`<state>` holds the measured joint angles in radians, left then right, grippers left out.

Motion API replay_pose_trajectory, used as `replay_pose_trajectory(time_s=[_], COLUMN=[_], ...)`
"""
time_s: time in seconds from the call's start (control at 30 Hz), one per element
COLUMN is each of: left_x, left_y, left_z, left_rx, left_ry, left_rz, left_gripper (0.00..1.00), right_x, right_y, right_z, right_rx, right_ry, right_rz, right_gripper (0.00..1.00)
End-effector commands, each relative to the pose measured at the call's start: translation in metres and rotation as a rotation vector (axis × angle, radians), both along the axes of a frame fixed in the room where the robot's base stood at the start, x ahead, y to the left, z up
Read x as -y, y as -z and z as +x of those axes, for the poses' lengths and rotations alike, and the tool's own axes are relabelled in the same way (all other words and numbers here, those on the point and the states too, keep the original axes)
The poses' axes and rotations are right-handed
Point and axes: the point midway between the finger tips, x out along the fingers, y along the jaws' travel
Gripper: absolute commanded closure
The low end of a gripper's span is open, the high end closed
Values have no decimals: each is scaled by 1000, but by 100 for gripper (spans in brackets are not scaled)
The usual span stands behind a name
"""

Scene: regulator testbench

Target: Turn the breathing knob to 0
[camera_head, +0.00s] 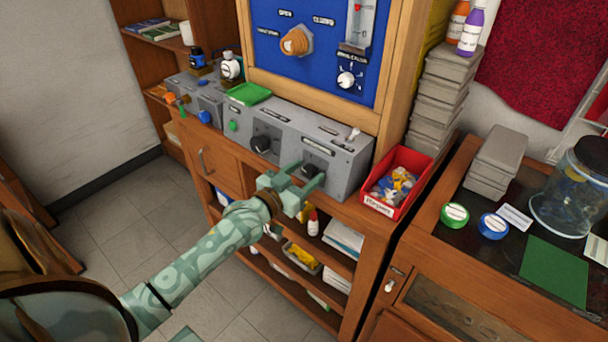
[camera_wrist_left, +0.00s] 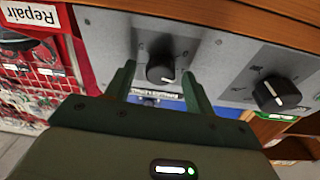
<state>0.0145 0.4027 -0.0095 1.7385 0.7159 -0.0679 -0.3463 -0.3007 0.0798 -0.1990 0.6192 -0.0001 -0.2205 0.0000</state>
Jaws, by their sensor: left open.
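A grey test box (camera_head: 345,182) on the wooden bench carries two black knobs on its front. My left gripper (camera_head: 299,173) is open in front of the right black knob (camera_head: 311,169). In the left wrist view the gripper (camera_wrist_left: 159,70) has that knob (camera_wrist_left: 160,68) between its fingers, with gaps on both sides. The knob's white mark points down and to the right there. The other black knob (camera_head: 261,144) also shows in the wrist view (camera_wrist_left: 276,95). The knob labels are too small to read, so I cannot tell which is the breathing knob. My right gripper is not in view.
A red Repair bin (camera_head: 425,178) stands close to the right of the box. Above is a blue panel (camera_head: 275,66) with an orange knob (camera_head: 296,42) and a small dial (camera_head: 346,79). A green tray (camera_head: 248,94) lies on the left. Shelves are below.

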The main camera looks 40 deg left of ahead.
Motion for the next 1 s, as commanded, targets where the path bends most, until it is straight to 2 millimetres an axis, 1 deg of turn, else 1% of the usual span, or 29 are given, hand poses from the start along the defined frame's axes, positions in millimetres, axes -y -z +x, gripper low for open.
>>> replay_pose_trajectory(time_s=[0.07,0.1,0.17,0.2,0.23,0.27,0.47,0.63,0.77,1.0], left_x=[0,0,0,0,0,0,0,0,0,0], left_y=[0,0,0,0,0,0,-1,-3,-5,-7], left_z=[0,0,0,0,0,0,0,-1,-1,0], left_rx=[0,0,0,0,0,0,0,-2,-7,-22], left_ry=[0,0,0,0,0,0,-2,-10,-23,-62], left_rz=[0,0,0,0,0,0,-7,-47,-113,-302], left_gripper=[46,52,68,79,88,91,91,91,91,91], right_x=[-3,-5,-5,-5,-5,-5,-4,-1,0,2], right_y=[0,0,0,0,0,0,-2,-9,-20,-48], right_z=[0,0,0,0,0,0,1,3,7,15], right_rx=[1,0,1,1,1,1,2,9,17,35], right_ry=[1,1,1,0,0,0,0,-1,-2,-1], right_rz=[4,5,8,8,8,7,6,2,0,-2], right_gripper=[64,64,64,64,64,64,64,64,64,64])
